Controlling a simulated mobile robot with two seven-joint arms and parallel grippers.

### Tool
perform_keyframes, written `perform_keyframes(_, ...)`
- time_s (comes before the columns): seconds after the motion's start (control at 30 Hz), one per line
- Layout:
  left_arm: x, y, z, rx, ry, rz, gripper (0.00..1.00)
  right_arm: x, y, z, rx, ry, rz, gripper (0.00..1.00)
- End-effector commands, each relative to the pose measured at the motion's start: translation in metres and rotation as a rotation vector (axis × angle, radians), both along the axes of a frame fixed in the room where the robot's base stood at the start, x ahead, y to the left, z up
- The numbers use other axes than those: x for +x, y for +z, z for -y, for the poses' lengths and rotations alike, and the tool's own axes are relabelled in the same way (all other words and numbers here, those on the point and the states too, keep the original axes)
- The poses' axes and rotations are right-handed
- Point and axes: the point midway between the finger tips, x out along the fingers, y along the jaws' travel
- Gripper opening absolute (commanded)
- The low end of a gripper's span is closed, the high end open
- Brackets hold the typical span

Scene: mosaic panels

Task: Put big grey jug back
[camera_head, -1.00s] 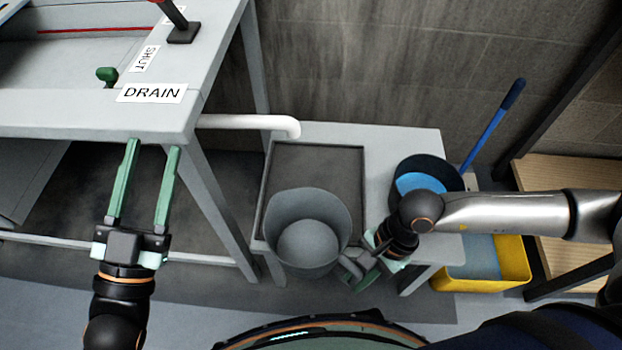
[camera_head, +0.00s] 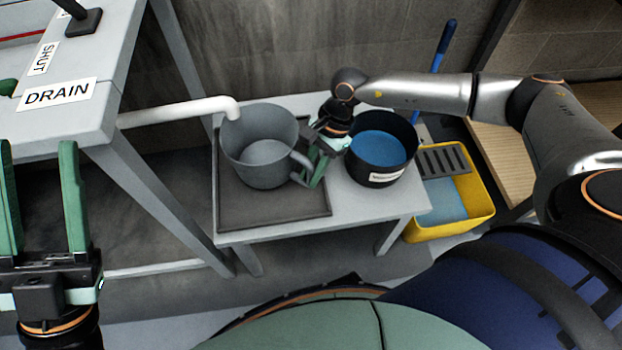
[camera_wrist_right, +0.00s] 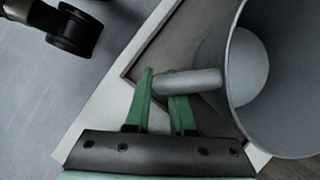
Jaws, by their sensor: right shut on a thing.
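The big grey jug (camera_head: 255,165) is upright over the dark tray (camera_head: 270,212) on the low grey table, under the end of the white drain pipe (camera_head: 185,110). I cannot tell whether its base touches the tray. My right gripper (camera_head: 310,172) is shut on the jug's handle, on the jug's right side. In the right wrist view the handle (camera_wrist_right: 190,82) lies between the green fingers (camera_wrist_right: 160,95), and the jug (camera_wrist_right: 285,70) fills the right side. My left gripper (camera_head: 40,195) is open and empty at the left edge, in front of the drain bench.
A black pot of blue liquid (camera_head: 383,170) stands on the table's right part, close to my right gripper. A yellow mop bucket (camera_head: 470,215) with a blue-handled mop (camera_head: 445,50) stands right of the table. The DRAIN bench (camera_head: 60,125) stands at the left.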

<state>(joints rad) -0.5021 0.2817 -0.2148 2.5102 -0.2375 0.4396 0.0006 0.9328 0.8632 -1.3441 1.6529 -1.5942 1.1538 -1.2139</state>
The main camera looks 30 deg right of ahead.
Motion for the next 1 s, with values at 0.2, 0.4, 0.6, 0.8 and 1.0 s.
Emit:
perform_keyframes(0.2,0.0,-0.006,0.0,-0.004,-0.004,-0.005,0.5,0.006,-0.01,0.001,0.002,0.001,0.0,0.0)
perform_keyframes(0.4,0.001,-0.016,0.0,-0.011,-0.011,-0.014,0.5,0.005,-0.035,0.001,0.0,0.001,0.0,0.0)
perform_keyframes(0.6,0.001,-0.014,0.001,-0.01,-0.015,-0.013,0.5,0.005,-0.034,0.001,0.0,0.0,0.001,0.0)
perform_keyframes(0.8,0.001,-0.014,0.001,-0.012,-0.018,-0.011,0.5,0.005,-0.036,0.002,-0.001,0.001,0.001,0.32)
perform_keyframes(1.0,0.001,-0.014,0.002,-0.013,-0.018,-0.012,0.5,0.005,-0.036,0.002,-0.001,0.0,0.0,0.52)
